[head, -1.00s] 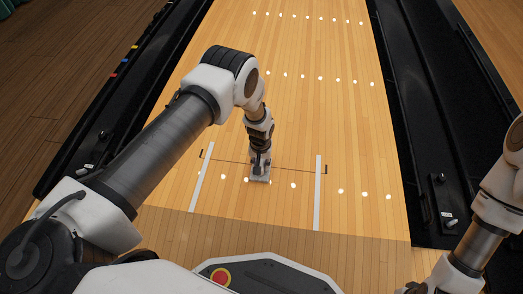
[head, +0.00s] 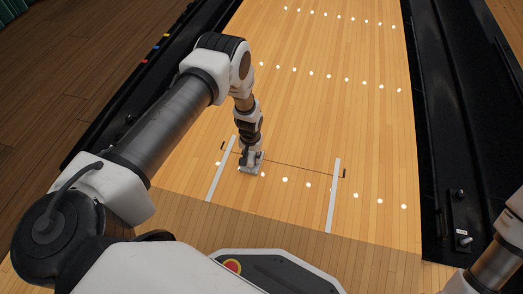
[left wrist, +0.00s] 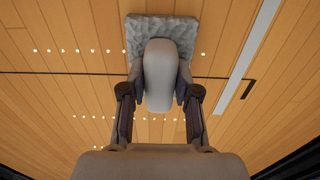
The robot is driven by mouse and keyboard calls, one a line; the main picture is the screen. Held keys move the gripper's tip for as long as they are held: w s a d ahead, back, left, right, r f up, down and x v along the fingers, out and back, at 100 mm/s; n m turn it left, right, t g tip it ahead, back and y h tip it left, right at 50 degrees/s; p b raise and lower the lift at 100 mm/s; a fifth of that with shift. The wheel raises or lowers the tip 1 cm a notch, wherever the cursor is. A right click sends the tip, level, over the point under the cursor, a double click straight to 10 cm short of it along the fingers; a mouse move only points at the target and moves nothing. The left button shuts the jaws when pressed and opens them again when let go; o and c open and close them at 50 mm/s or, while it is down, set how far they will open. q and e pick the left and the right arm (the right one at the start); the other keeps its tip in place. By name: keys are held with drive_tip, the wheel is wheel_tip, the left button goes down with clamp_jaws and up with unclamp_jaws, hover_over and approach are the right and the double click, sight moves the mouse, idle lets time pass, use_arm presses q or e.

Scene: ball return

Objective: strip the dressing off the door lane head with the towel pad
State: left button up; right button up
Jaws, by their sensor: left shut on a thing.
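My left gripper (head: 249,157) is shut on the towel pad (head: 250,169), pointing down at the lane head (head: 285,208). In the left wrist view the pad (left wrist: 190,26) is a grey, rough block with a smooth pale handle between my fingers (left wrist: 160,92). The pad is at the lane surface, just right of the left white strip (head: 221,170), near the thin dark cross line. I cannot tell whether it presses on the boards. No dressing film stands out on the wood. My right gripper is out of view; only part of that arm shows at the lower right.
Black gutters run along the left (head: 128,110) and right (head: 450,130) of the lane. A second white strip (head: 333,196) lies to the right, with white dots across the boards.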

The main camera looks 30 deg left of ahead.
use_arm(q)
drive_tip(key=shift+s+a, duration=0.1)
wheel_tip(320, 180, up, 7)
drive_tip(key=p, duration=0.6)
drive_tip(key=shift+r, duration=0.1)
